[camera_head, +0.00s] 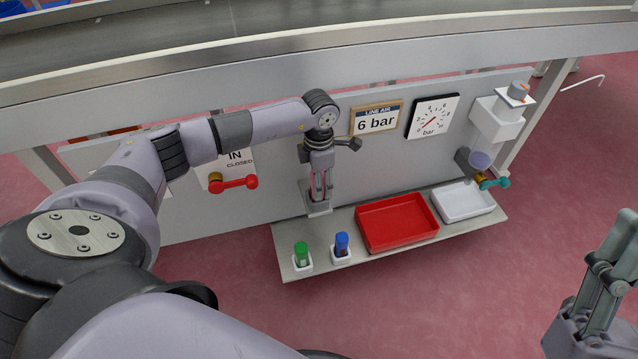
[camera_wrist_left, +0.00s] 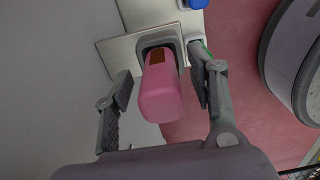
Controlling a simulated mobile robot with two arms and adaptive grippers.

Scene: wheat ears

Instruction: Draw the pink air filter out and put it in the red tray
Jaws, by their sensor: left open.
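The pink air filter (camera_wrist_left: 161,90) stands in a socket on the metal shelf in the left wrist view, between the two open fingers of my left gripper (camera_wrist_left: 158,105). Gaps show on both sides of it. In the head view my left gripper (camera_head: 320,188) points down over the shelf's left part and mostly hides the filter. The red tray (camera_head: 398,222) lies on the shelf to the right and looks empty. My right gripper (camera_head: 606,275) is at the right edge, away from the shelf; its fingertips are not clear.
A green cartridge (camera_head: 301,254) and a blue cartridge (camera_head: 342,244) stand in white holders on the shelf (camera_head: 375,252), left of the tray. A white tray (camera_head: 464,202) lies right of the red one. A red valve handle (camera_head: 233,184) and a gauge (camera_head: 433,116) are on the panel behind.

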